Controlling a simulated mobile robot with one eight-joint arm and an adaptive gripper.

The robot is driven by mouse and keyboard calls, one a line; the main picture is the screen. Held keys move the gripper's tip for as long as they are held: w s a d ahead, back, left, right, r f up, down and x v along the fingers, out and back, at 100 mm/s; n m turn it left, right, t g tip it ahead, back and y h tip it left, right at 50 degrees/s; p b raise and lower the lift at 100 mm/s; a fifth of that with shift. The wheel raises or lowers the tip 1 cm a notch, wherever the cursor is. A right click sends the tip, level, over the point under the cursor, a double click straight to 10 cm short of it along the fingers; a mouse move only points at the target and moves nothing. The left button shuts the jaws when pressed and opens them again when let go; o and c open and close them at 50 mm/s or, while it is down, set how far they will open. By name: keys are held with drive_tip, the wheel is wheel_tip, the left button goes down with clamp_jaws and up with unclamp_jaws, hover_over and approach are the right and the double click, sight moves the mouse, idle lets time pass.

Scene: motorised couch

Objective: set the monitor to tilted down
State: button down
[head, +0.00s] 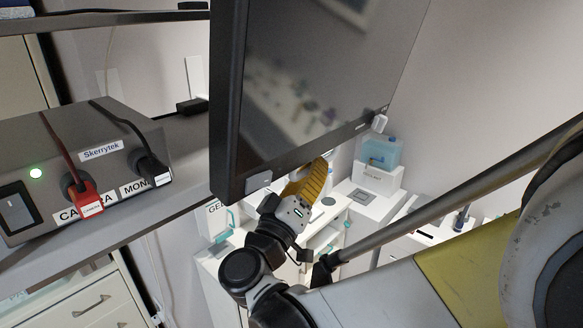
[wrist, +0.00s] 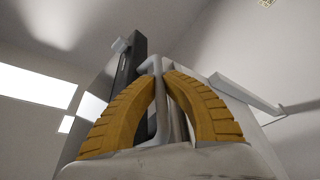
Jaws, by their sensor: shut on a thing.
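The monitor (head: 310,85) hangs large in the upper middle of the head view, its dark screen seen at a slant. In the wrist view, my gripper's fingers (wrist: 168,85) are closed on a pale grey handle (wrist: 157,68). The monitor's dark edge (wrist: 130,72) rises just behind it. The exact tilt angle is hard to tell.
A grey box (head: 85,160) with red and black plugs and a green light stands on a shelf at left. White cabinets (head: 215,262) and a device with a blue container (head: 382,152) stand below and behind. A grey pole (head: 460,195) crosses at right.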

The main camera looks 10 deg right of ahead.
drive_tip(key=shift+w+a+r+m, duration=0.25)
drive_tip(key=shift+w+a+m, duration=0.5)
drive_tip(key=shift+w, duration=0.35)
drive_tip(key=c, duration=1.5)
unclamp_jaws()
drive_tip(key=shift+s+h, duration=0.1)
drive_tip(key=shift+h, duration=0.3)
drive_tip(key=shift+o, duration=0.2)
drive_tip(key=v, duration=1.2)
